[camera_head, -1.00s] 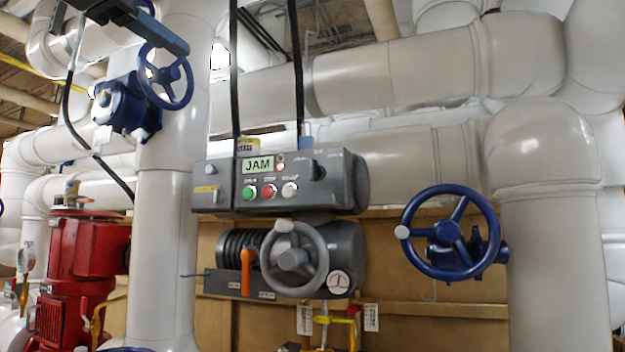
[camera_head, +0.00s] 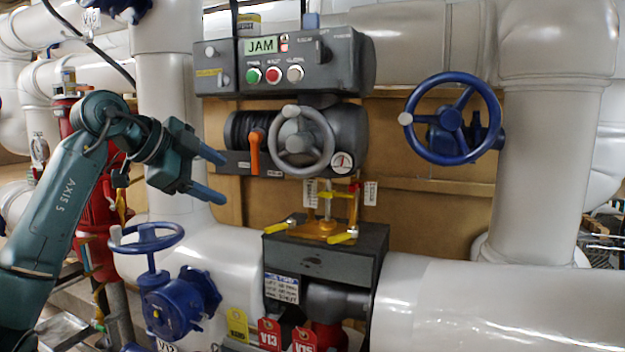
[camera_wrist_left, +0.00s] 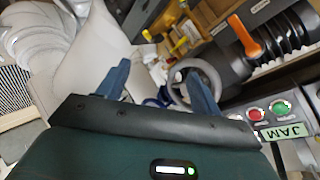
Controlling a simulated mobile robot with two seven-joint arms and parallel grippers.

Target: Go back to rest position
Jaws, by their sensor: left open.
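My left gripper (camera_head: 215,175) is open with nothing between its blue fingers. Its arm comes in from the left, and the gripper is in front of the white vertical pipe, left of the grey actuator. The left wrist view shows the two open fingers (camera_wrist_left: 157,85) apart, with the grey handwheel (camera_wrist_left: 193,88) behind the right finger. The actuator's control box (camera_head: 290,60) has a display reading JAM and green, red and white buttons. Below it are the grey handwheel (camera_head: 302,142) and an orange lever (camera_head: 255,150). My right gripper is not in view.
A blue handwheel (camera_head: 452,118) is on the right. Another blue valve (camera_head: 165,290) stands low in front of the arm. Red and yellow tags hang at the bottom.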

